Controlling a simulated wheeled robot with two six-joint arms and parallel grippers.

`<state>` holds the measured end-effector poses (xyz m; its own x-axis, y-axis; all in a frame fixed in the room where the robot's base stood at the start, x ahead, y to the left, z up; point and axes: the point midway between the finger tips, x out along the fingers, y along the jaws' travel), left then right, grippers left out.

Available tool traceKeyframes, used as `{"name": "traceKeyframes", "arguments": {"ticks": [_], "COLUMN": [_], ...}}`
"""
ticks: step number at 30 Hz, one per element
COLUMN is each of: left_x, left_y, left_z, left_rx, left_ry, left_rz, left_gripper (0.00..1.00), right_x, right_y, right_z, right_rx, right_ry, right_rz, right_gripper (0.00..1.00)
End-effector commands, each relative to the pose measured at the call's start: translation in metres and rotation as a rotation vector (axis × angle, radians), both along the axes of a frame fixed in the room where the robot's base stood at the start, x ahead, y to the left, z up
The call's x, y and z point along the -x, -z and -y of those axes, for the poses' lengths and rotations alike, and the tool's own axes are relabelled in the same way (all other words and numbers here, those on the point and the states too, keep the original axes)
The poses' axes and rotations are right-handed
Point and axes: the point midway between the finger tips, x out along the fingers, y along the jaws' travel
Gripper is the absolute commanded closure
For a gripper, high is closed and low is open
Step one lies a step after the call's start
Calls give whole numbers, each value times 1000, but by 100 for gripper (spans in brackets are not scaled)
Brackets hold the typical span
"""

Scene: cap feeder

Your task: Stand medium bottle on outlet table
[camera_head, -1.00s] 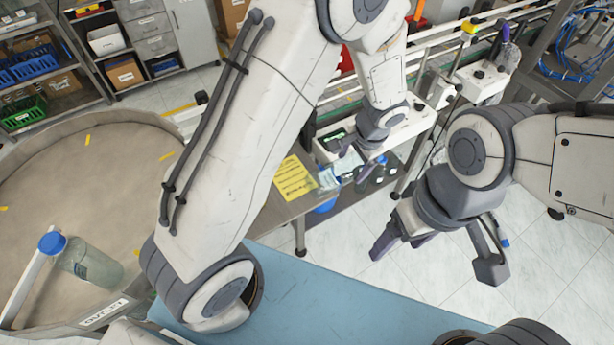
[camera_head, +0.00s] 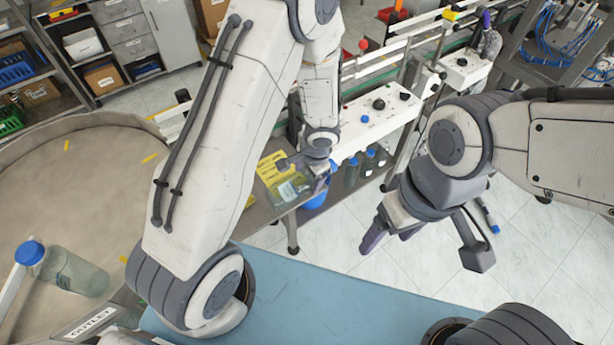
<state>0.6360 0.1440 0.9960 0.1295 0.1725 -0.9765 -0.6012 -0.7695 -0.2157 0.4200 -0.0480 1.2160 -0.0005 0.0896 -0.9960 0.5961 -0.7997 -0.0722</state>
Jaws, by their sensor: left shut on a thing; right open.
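My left gripper (camera_head: 308,168) is shut on a clear, greenish bottle (camera_head: 285,186) with a pale label, over the metal bench with the yellow sign. The bottle looks tilted, and my wrist hides part of it. My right gripper (camera_head: 425,245) is open and empty above the tiled floor, away from both bottles.
A yellow sign (camera_head: 270,165) lies on the metal bench. A blue surface (camera_head: 310,300) lies in front. Shelves with bins (camera_head: 85,45) stand at back left. Much of the outlet table is bare.

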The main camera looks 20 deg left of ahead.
Motion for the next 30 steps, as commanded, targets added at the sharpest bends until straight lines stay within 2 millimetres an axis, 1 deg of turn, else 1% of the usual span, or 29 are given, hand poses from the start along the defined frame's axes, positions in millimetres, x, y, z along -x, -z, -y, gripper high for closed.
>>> {"name": "traceKeyframes", "arguments": {"ticks": [3,6,7,8,9,15,19,23,30], "left_x": [-1,-1,0,0,0,0,0,2,9], "left_y": [-1,2,2,1,1,1,-7,-30,-81], "left_z": [0,0,0,0,0,0,1,5,14], "left_rx": [0,-1,0,-1,-1,-1,0,2,2], "left_ry": [0,-1,-1,-1,-1,-1,-1,-1,-1], "left_rz": [1,2,2,1,1,1,2,5,5], "left_gripper": [100,100,13,1,0,0,0,0,0], "right_x": [0,0,0,0,0,0,0,0,0], "right_y": [0,4,4,2,2,2,-4,-15,-30], "right_z": [0,0,0,0,0,0,0,0,0], "right_rx": [0,0,0,0,0,0,0,0,0], "right_ry": [0,0,0,0,0,0,-1,-2,-5], "right_rz": [0,0,0,0,0,0,0,0,0], "right_gripper": [26,26,26,26,26,26,26,26,26]}}
